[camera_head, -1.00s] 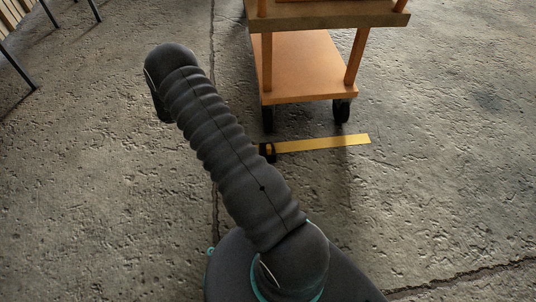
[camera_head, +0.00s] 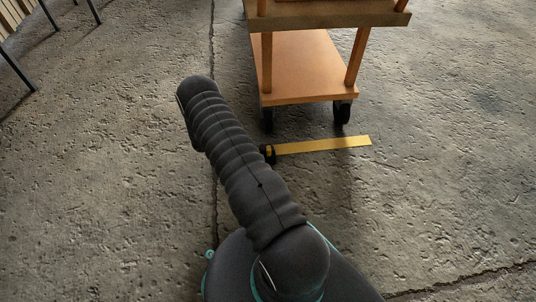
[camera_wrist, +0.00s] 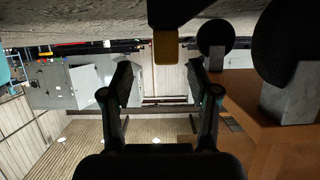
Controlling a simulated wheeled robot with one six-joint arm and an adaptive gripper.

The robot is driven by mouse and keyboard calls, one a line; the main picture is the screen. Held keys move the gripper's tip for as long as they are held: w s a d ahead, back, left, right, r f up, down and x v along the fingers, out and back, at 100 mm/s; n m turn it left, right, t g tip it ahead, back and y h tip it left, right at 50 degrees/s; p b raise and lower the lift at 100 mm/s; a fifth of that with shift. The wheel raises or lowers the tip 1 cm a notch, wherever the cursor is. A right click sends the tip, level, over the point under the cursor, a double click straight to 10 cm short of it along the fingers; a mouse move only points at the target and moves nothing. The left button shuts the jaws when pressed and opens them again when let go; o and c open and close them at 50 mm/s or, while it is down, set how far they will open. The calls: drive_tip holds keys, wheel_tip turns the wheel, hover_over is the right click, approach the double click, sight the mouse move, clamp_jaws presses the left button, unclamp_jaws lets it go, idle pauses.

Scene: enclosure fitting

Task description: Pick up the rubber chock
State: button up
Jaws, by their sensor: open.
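A small black block, which looks like the rubber chock (camera_head: 267,153), sits on the floor at the left end of a yellow strip (camera_head: 325,145), in front of the cart. My arm covers part of its surroundings in the head view. In the wrist view, which is upside down, a black block, likely the chock (camera_wrist: 175,12), is cut off by the top edge. A yellow piece (camera_wrist: 165,46) adjoins it. My gripper (camera_wrist: 159,75) is open, with nothing between its fingers; the chock lies beyond the fingertips. The gripper is hidden in the head view.
An orange-brown wooden cart (camera_head: 300,68) on black wheels (camera_head: 342,111) stands just behind the strip. In the wrist view its wheels (camera_wrist: 215,35) are close on the right. Dark-legged furniture (camera_head: 18,65) is at the upper left. The concrete floor at left and right is clear.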

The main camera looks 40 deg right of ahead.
sight(269, 149)
drive_tip(key=shift+w+x, duration=0.15)
drive_tip(key=shift+x, duration=1.25)
drive_tip(key=shift+w+x, duration=0.15)
drive_tip(key=shift+x, duration=1.25)
drive_tip(key=shift+d, duration=0.2)
clamp_jaws()
